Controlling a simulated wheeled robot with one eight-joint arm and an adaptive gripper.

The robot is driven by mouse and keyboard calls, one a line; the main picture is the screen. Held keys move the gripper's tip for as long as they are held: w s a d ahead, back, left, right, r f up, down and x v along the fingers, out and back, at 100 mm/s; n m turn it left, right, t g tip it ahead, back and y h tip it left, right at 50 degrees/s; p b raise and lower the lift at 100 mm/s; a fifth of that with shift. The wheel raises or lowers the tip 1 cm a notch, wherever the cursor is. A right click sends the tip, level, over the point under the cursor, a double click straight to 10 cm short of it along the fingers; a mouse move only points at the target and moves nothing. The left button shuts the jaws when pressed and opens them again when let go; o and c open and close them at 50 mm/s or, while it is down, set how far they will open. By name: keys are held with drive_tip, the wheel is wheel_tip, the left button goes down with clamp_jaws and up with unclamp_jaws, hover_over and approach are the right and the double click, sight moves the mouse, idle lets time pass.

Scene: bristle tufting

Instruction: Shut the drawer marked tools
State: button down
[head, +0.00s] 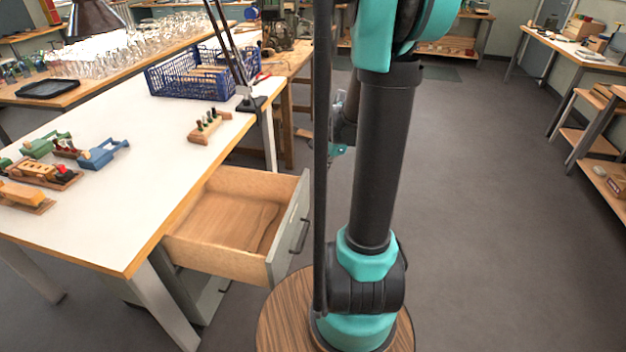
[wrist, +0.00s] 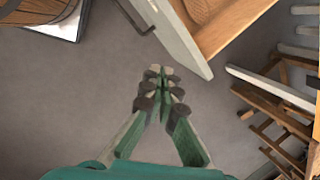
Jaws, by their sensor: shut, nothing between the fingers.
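An open drawer (head: 230,215) sticks out from under the white-topped table in the head view. In the head view my gripper is mostly hidden behind my arm.
The white table (head: 140,175) carries wooden toys, a small peg block (head: 208,127), a blue basket (head: 190,80) and a lamp base (head: 250,103). Grey cabinet parts show below the drawer. The floor (head: 490,210) to the right is clear. Side shelves stand far right.

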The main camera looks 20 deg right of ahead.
drive_tip(key=w+d+f+m+y, duration=0.1)
drive_tip(key=w+d+f+m, duration=0.1)
drive_tip(key=w+d+m, duration=0.45)
drive_tip(key=m, duration=0.2)
approach(307, 187)
wheel_tip(307, 187, down, 5)
drive_tip(key=shift+w+a+r+n, duration=0.15)
drive_tip(key=shift+w+a+n, duration=0.15)
drive_tip(key=shift+w, duration=0.25)
drive_tip(key=shift+w+a, duration=0.1)
drive_tip(key=shift+a, duration=0.05)
drive_tip(key=w+a, duration=0.8)
drive_tip(key=a, duration=0.6)
drive_tip(key=w+a, duration=0.8)
drive_tip(key=a, duration=0.6)
drive_tip(key=shift+w, duration=0.1)
